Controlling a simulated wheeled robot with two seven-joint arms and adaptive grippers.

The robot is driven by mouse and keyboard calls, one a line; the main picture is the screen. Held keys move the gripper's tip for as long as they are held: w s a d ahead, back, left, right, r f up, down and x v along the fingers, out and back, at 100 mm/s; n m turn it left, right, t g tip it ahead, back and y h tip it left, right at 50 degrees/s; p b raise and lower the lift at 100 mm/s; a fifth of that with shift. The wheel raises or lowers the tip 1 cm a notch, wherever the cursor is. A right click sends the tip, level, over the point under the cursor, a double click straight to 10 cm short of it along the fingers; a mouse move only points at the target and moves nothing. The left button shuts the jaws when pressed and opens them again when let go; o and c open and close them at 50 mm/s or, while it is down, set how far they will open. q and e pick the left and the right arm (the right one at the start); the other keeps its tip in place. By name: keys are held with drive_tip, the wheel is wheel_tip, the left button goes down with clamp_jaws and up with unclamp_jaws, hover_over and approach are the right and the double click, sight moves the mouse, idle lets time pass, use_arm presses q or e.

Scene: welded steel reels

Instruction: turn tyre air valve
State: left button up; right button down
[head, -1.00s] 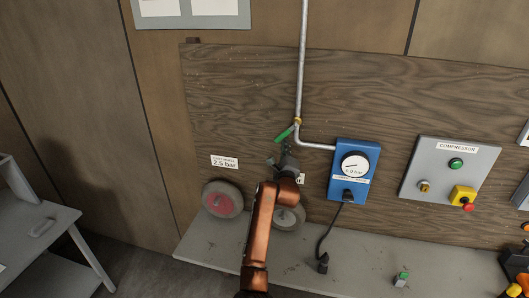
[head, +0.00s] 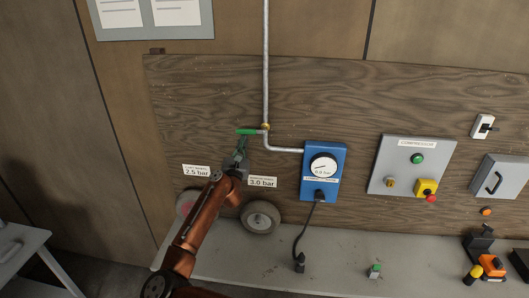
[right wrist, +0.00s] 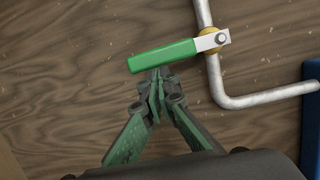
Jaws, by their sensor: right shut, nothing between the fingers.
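The air valve has a green lever (head: 247,132) on the grey pipe (head: 266,80) against the wooden board. The lever points left, about level, from the brass valve body (right wrist: 209,40), which shows in the right wrist view. There the green lever (right wrist: 163,56) lies just beyond my right gripper (right wrist: 157,76). The gripper is shut with nothing between its fingers, and its tips are at the lower edge of the lever; I cannot tell whether they touch. In the head view my right gripper (head: 241,146) is just below the lever. My left gripper is not in view.
A blue gauge box (head: 324,185) is right of the pipe, its dial reading about 0.0 bar. Two wheels, one grey (head: 260,217), stand on the grey bench (head: 340,250) under pressure labels. A compressor panel (head: 411,165) is farther right.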

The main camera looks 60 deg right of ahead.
drive_tip(key=shift+r+m, duration=0.2)
drive_tip(key=shift+m, duration=0.1)
idle(0.4)
wheel_tip(320, 180, down, 5)
drive_tip(key=b, duration=0.3)
drive_tip(key=r+b+v, duration=0.1)
drive_tip(key=v, duration=0.9)
drive_tip(key=shift+b, duration=0.4)
drive_tip(key=shift+a, duration=0.1)
